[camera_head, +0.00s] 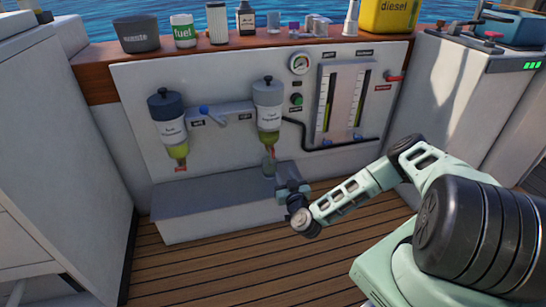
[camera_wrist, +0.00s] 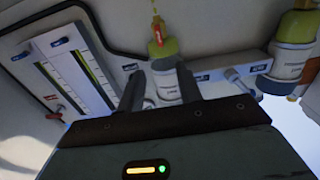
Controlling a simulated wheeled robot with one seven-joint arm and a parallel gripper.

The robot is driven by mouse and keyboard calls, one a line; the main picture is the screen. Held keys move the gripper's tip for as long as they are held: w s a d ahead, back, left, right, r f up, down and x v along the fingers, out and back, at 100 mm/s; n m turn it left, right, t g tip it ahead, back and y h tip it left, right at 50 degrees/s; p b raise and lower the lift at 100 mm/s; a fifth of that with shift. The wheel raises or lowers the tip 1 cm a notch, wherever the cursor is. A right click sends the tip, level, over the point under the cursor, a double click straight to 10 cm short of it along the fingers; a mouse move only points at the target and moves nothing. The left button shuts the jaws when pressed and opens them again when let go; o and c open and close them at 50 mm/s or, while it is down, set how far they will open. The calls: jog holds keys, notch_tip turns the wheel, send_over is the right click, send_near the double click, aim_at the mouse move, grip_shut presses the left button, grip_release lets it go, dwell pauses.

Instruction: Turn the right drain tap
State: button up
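My gripper (camera_head: 284,184) is low in front of the panel, just below and right of this filter. In the wrist view, my gripper (camera_wrist: 160,78) has its two dark fingers apart with nothing held between them. In the head view the right tap is small and unclear.
The left filter (camera_head: 168,125) has its own red tap (camera_head: 181,169). A blue-handled lever (camera_head: 213,111) sits between the filters. A black hose (camera_head: 335,147) and sight gauges (camera_head: 342,100) lie to the right. A grey step (camera_head: 220,205) juts out below.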

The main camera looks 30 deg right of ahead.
aim_at(274, 153)
jog(key=b+x, duration=0.4)
jog(key=x, duration=0.9)
jog(key=shift+f, duration=0.15)
jog(key=shift+w+d+b, duration=0.1)
jog(key=shift+w+b, duration=0.2)
jog(key=shift+w, duration=0.25)
grip_shut()
